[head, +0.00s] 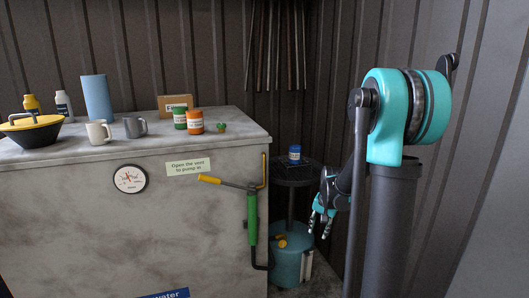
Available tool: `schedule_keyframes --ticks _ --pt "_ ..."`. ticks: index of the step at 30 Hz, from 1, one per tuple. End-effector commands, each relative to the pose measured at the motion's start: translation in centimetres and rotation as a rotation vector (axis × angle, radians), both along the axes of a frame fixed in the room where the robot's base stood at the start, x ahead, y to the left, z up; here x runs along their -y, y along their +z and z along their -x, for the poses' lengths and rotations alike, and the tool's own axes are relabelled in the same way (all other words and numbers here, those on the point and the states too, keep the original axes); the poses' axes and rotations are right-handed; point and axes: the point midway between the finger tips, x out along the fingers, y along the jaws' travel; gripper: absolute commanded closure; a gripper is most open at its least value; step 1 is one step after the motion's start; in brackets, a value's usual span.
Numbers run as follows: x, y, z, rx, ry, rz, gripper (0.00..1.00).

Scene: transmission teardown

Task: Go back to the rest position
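My gripper (320,222) hangs at the end of my teal and dark grey arm, right of the middle of the head view. The gripper appears apart from both.
A teal canister (286,262) stands below the stand. Rods hang on the wall.

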Motion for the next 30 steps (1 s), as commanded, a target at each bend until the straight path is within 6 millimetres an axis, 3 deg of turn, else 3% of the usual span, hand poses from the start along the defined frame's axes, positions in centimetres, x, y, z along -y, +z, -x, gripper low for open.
schedule_keyframes --ticks 13,24,30 --pt "-1.2 1.9 11.2 0.099 0.218 0.090 0.64" --pt "-1.6 0.6 19.9 0.173 0.395 0.172 0.64" --pt "-1.6 -0.3 22.5 0.197 0.456 0.203 0.64"
